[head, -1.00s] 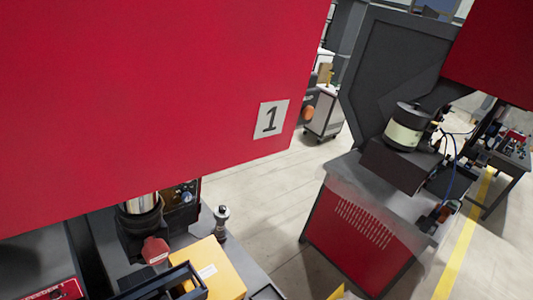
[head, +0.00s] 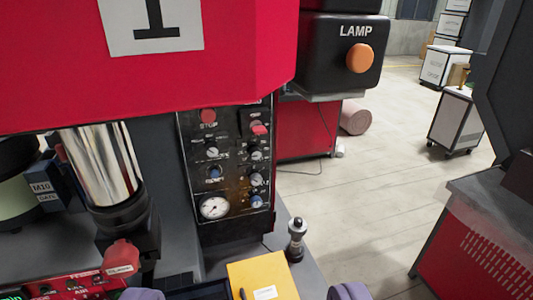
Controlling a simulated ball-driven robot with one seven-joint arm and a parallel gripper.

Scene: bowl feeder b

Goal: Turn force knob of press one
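Press one is the red machine (head: 60,85) with a "1" plate (head: 155,22) at the upper left. Below its red housing is a dark upright control panel (head: 232,180). The panel carries a red button (head: 208,115), several small knobs, including a blue one (head: 214,172), and a round white gauge (head: 214,208). The knob labels are too small to read, so I cannot tell which is the force knob. My gripper (head: 247,292) shows only as two purple-grey fingertips at the bottom edge, wide apart, empty, below and in front of the panel and touching no knob.
A yellow box (head: 262,276) and a black-and-silver post (head: 296,238) stand before the panel. A shiny cylinder (head: 103,165) is left of it. A black LAMP box (head: 340,48) with an orange button juts out at upper right. Open floor (head: 370,195) lies right.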

